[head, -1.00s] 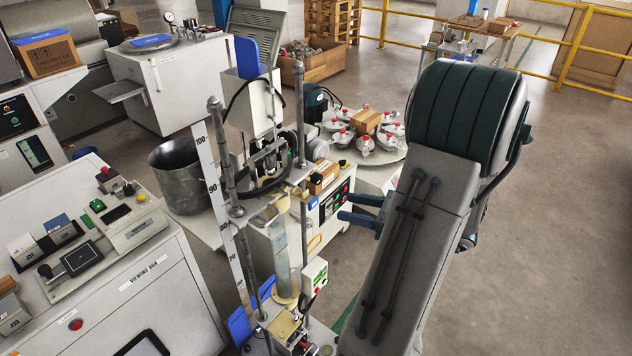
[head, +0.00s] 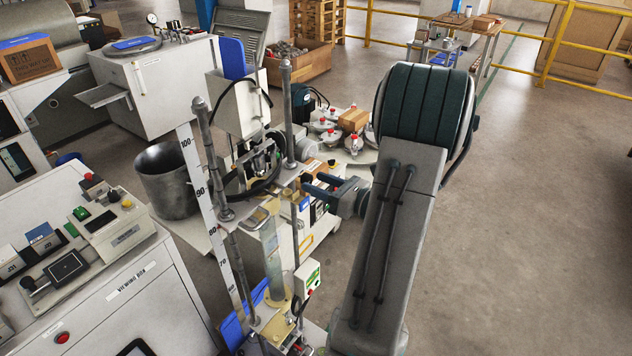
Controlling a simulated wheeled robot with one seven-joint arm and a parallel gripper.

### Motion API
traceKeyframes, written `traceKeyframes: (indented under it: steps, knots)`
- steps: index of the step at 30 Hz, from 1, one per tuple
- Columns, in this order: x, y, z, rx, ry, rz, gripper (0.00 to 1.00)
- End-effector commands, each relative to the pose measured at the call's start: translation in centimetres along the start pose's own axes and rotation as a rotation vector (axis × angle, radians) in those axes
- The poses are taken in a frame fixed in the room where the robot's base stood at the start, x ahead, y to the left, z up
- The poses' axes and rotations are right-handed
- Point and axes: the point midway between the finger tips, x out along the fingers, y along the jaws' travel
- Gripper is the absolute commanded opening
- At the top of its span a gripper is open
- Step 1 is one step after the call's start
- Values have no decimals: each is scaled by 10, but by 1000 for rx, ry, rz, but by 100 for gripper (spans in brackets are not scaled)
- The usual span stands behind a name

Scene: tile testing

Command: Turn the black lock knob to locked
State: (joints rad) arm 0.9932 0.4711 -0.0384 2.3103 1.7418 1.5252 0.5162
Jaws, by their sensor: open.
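My gripper (head: 311,182) is open, with its two dark fingers pointing left toward the upright metal test rig (head: 285,130). The fingertips are close to the right side of the rig's crossbar, in front of the white control box behind. I cannot tell whether they touch anything. A small black knob (head: 331,162) shows just above and beyond the fingers; it is too small to tell if it is the lock knob or how it is turned. Nothing is seen between the fingers.
A ruler scale (head: 201,190) and a clear tube stand along the rig. A metal bucket (head: 167,185) is to its left. The white console (head: 150,300) fills the lower left. A round table with several red-capped vessels (head: 325,138) is behind. The floor (head: 520,220) at right is clear.

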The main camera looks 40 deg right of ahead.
Motion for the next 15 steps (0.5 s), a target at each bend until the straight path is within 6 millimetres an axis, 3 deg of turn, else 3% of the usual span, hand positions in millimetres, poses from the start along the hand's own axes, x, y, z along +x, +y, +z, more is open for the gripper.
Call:
traceKeyframes:
  steps: [4,13,15]
  knots:
    - [11,0,0,0,0,1,48]
    - [13,0,0,0,0,1,48]
    - [13,0,0,0,0,1,32]
